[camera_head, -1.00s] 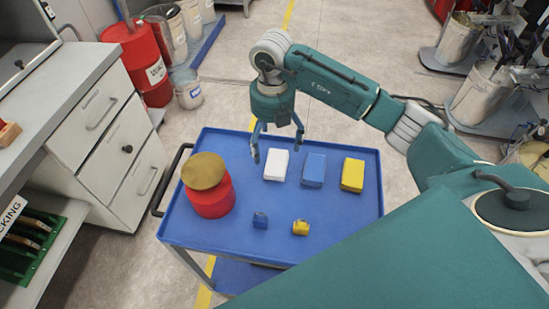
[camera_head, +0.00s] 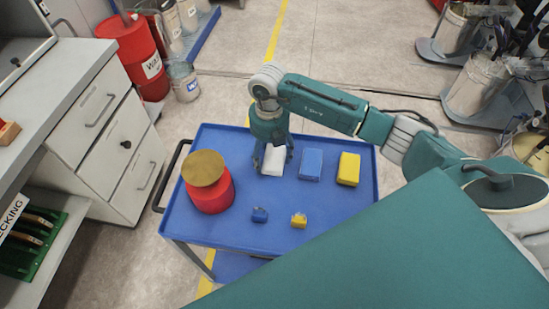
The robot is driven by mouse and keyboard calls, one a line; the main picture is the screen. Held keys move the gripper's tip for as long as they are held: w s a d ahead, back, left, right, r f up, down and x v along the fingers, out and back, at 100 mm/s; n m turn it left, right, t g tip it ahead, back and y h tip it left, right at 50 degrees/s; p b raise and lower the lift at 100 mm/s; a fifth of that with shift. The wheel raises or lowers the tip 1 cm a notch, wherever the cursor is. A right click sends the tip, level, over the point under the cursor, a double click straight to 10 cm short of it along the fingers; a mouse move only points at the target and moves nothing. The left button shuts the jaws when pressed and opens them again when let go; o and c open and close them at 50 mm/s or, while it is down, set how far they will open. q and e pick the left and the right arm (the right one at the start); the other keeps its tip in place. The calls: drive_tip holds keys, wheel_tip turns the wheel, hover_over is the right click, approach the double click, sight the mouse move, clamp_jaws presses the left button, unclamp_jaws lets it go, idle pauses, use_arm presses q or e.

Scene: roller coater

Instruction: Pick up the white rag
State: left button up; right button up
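The white rag (camera_head: 273,163) is a small white block-shaped bundle on the blue cart top (camera_head: 240,236), left of a blue rag (camera_head: 311,165) and a yellow rag (camera_head: 348,169). My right gripper (camera_head: 273,160) points down over the white rag, with its fingers spread at the rag's left and right sides. It looks open; whether the fingers touch the rag I cannot tell. The gripper body hides the rag's far part. My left gripper is not in view.
A red can with a brass-coloured lid (camera_head: 205,170) stands at the cart's left. A drawer cabinet (camera_head: 110,130) stands to the left.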

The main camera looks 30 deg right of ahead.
drive_tip(key=c, duration=0.5)
drive_tip(key=shift+c, duration=0.2)
drive_tip(key=shift+r, duration=0.1)
drive_tip(key=shift+w+r, duration=0.1)
drive_tip(key=shift+r, duration=0.35)
wheel_tip(320, 180, up, 12)
drive_tip(key=b, duration=0.2)
drive_tip(key=shift+r+b, duration=0.2)
drive_tip(key=shift+b, duration=0.1)
wheel_tip(320, 180, up, 6)
hover_over(270, 155)
drive_tip(key=shift+r+p, duration=0.3)
